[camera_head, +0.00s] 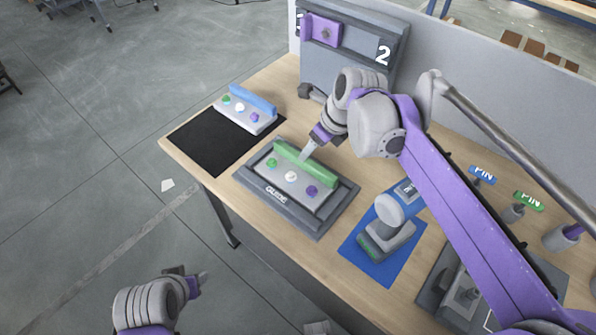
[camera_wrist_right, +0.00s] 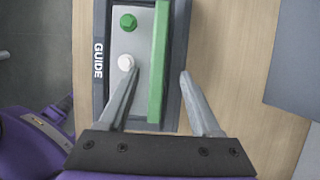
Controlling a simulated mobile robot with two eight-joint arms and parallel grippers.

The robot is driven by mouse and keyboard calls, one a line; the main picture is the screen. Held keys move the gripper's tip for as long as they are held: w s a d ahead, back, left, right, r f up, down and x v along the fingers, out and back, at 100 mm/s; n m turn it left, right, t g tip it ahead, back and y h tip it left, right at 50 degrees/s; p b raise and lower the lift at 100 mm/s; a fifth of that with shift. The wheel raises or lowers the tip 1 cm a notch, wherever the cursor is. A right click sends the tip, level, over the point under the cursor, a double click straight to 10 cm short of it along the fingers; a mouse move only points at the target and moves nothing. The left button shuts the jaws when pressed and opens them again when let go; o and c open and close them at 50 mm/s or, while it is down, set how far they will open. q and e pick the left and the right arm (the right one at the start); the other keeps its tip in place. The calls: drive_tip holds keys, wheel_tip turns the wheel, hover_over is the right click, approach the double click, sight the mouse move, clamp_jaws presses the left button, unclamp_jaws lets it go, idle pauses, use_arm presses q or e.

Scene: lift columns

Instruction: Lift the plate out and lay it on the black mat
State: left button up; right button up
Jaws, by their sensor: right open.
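A grey plate (camera_head: 301,188) with a green bar (camera_head: 305,164) and green, white and purple knobs sits in the dark GUIDE frame (camera_head: 332,217). The black mat (camera_head: 210,143) lies at the table's left corner. A similar plate with a blue bar (camera_head: 253,101) rests at the mat's far edge. My right gripper (camera_head: 306,151) is at the green bar. In the wrist view its open fingers (camera_wrist_right: 157,76) show on either side of the green bar (camera_wrist_right: 159,60); the purple knob is hidden there. My left gripper (camera_head: 204,278) is off the table, over the floor; its jaw opening is unclear.
A blue mat (camera_head: 358,257) with a grey and green tool (camera_head: 390,228) lies right of the guide. A grey stand marked 2 (camera_head: 350,68) is behind. PIN tags (camera_head: 528,200) and a grey fixture (camera_head: 462,296) are at the right. My right arm crosses the table's right side.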

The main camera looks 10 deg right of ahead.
sight(307, 160)
drive_tip(key=x, duration=0.6)
drive_tip(key=shift+s+d+f, duration=0.1)
drive_tip(key=shift+s+f, duration=0.2)
drive_tip(key=shift+f, duration=0.05)
clamp_jaws()
drive_tip(key=shift+r, duration=0.1)
